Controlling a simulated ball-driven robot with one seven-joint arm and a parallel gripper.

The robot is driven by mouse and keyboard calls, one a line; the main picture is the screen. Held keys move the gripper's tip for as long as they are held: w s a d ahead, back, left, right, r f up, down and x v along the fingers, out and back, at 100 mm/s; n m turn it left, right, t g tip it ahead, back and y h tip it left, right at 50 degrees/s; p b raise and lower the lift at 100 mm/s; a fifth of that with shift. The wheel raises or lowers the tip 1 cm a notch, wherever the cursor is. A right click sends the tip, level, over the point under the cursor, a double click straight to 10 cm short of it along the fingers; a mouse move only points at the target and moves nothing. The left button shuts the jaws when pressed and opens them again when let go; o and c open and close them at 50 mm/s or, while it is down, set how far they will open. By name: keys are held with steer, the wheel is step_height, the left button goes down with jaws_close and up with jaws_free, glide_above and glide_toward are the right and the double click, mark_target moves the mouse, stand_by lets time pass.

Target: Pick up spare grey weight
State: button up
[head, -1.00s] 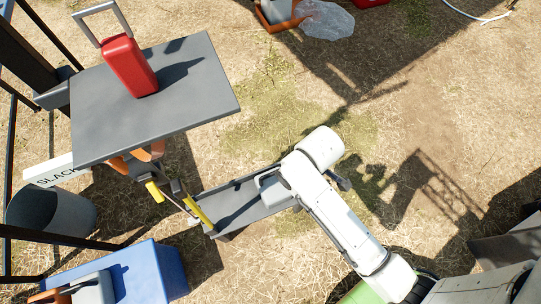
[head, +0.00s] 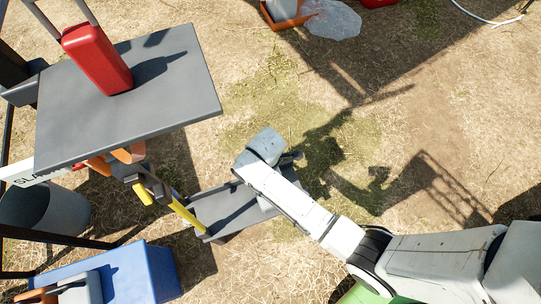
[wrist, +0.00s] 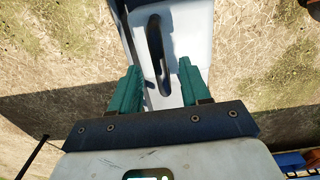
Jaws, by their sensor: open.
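My gripper (wrist: 158,82) is open in the wrist view, its two teal fingers apart. A pale grey piece with a dark elongated slot (wrist: 155,45) shows between and beyond the fingertips. I cannot tell whether it is the spare grey weight or whether the fingers touch it. In the head view, the end of my arm hangs over the far end of a dark grey trough (head: 228,212), and my fingers are hidden there. No other grey weight can be made out for certain.
A grey table (head: 160,100) with a red canister (head: 97,60) stands at the upper left. A blue box (head: 140,274), a grey bucket (head: 45,210) and yellow-handled parts (head: 188,215) lie below it. An orange tray (head: 283,22) sits at the top. Open dry ground lies right of the trough.

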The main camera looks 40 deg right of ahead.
step_height(320, 180, down, 4)
steer(key=shift+f+b, duration=0.2)
steer(key=shift+b, duration=0.5)
steer(key=shift+s, duration=0.1)
jaws_close()
stand_by(0.8)
steer(key=shift+r, duration=0.15)
